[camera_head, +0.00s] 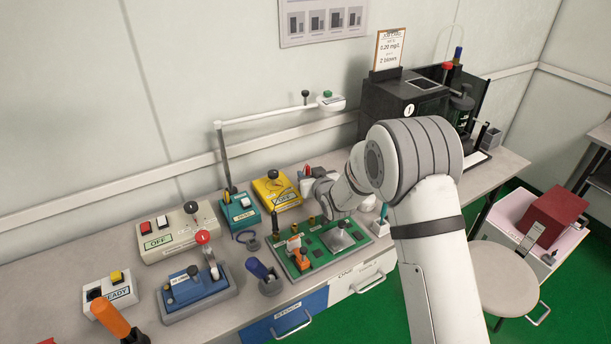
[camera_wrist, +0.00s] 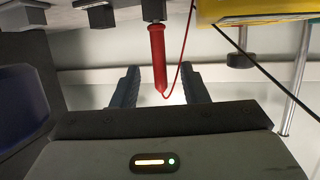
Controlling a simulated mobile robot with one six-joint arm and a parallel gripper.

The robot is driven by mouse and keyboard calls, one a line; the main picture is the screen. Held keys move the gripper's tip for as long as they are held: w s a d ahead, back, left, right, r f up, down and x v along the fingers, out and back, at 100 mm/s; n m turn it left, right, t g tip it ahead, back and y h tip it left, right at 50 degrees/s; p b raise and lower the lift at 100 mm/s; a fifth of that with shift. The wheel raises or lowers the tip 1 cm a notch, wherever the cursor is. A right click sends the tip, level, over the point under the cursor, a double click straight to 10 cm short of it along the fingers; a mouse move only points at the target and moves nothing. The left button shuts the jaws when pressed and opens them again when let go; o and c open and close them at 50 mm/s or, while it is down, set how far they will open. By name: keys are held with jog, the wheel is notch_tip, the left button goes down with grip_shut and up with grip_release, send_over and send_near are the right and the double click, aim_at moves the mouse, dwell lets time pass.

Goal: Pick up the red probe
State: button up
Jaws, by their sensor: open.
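My gripper is open and the fingers do not appear to touch the probe. In the head view, a small red piece (camera_head: 307,169), likely the probe, shows at my gripper (camera_head: 310,184), beside the yellow tester (camera_head: 276,190). My wrist hides much of that spot.
A green circuit board (camera_head: 318,262) lies in front of my gripper. A teal tester (camera_head: 240,212) stands left of the yellow one. A blue clamp device (camera_head: 197,292) and a dark-blue-handled tool (camera_head: 264,276) stand farther left. A black machine (camera_head: 400,105) stands at the right.

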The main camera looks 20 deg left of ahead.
jog(key=shift+c, duration=0.4)
grip_shut()
